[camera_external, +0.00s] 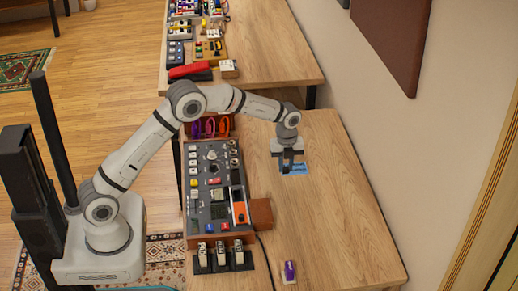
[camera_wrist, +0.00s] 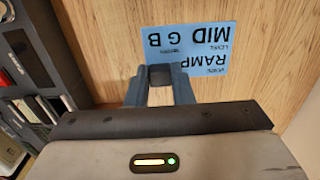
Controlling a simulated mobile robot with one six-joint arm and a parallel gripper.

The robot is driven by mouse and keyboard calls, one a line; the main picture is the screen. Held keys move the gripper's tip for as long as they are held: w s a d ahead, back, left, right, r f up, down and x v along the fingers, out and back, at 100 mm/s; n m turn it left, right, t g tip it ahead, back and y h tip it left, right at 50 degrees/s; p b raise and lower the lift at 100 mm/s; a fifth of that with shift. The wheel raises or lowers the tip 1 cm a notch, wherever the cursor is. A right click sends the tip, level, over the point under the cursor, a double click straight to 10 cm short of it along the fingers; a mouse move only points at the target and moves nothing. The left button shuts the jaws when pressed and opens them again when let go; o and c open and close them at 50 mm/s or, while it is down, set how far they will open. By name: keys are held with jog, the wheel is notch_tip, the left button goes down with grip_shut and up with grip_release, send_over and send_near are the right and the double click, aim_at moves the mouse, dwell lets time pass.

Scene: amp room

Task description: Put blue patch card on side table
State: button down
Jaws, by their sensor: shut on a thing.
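The blue patch card (camera_external: 296,170) is a flat light-blue rectangle below my gripper (camera_external: 289,158) in the external view. In the wrist view the card (camera_wrist: 205,42) shows dark upside-down print, with "MID G B" and "RAMP" readable. My gripper (camera_wrist: 160,78) is shut on the card's near edge, and its fingers hide part of that edge. The card is over the wooden table top (camera_external: 330,215); I cannot tell whether it touches the wood. A second wooden table (camera_external: 265,45) stands behind. Which one is the side table is not marked.
A grey control console (camera_external: 212,195) stands left of the card, with a red box of cables (camera_external: 208,127) behind it. Pedals (camera_external: 222,258) are in front. A small purple-and-white object (camera_external: 289,271) lies near the front edge. The table's right side is clear up to the wall.

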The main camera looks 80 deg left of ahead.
aim_at(285, 186)
jog(key=shift+f, duration=3.25)
jog(key=c, duration=1.3)
grip_release()
jog(key=shift+o, duration=0.2)
jog(key=shift+r, duration=0.15)
